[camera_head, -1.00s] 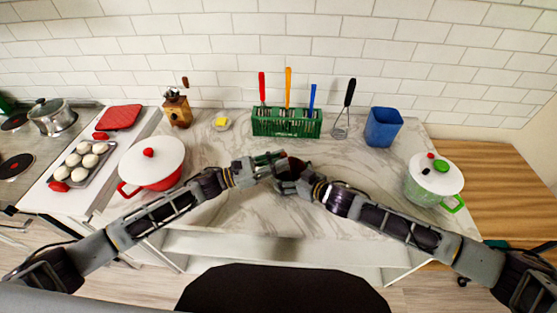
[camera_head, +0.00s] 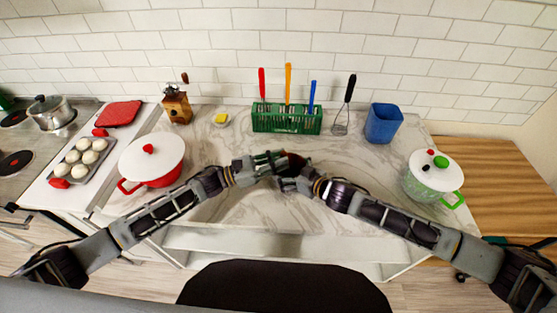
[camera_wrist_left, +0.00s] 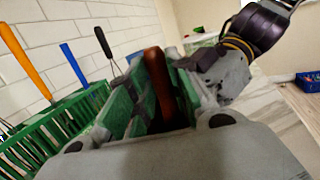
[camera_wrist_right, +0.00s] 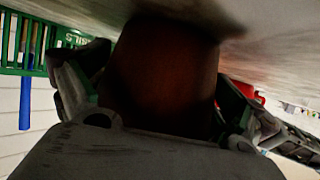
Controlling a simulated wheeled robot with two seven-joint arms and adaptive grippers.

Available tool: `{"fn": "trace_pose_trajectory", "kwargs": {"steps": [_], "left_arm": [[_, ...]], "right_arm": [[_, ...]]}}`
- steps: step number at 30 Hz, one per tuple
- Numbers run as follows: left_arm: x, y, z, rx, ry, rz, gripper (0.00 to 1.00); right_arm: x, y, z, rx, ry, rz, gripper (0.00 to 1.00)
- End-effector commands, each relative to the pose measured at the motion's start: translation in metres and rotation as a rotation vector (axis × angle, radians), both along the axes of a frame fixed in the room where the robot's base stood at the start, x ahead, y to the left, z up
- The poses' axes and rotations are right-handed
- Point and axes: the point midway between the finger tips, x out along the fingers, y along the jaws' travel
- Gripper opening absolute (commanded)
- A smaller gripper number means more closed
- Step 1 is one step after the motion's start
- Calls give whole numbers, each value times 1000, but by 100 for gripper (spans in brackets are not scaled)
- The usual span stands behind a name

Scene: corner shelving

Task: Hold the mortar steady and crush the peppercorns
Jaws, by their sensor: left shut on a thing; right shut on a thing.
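The mortar is a reddish-brown, rounded vessel (camera_wrist_right: 165,75), large and close in the right wrist view. It stands near the middle of the counter in the head view, mostly covered by my grippers. My right gripper (camera_head: 284,181) is shut on it from the right, one finger on each side. My left gripper (camera_head: 270,160) is shut on the pestle, a brown rod (camera_wrist_left: 160,85) standing steeply between the green finger pads in the left wrist view. The pestle's lower end is hidden. The peppercorns and the inside of the mortar cannot be seen.
A green utensil rack (camera_head: 287,121) stands behind the grippers, with a whisk (camera_head: 342,122) and blue container (camera_head: 383,124) to its right. A red pot (camera_head: 151,160) is at left, a green-handled pot (camera_head: 432,178) at right. The marble counter in front is clear.

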Motion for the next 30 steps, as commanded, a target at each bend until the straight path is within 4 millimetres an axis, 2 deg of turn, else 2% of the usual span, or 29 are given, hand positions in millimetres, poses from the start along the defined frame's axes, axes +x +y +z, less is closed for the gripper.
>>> {"fn": "trace_pose_trajectory", "kwargs": {"steps": [11,23,30], "left_arm": [[0,0,18,-2,-3,0,0],[1,0,19,-3,-3,0,0],[10,4,20,-3,-4,0,0]], "right_arm": [[1,0,1,1,-2,0,67],[1,0,1,1,-1,0,67],[0,0,1,1,-1,0,67]]}}
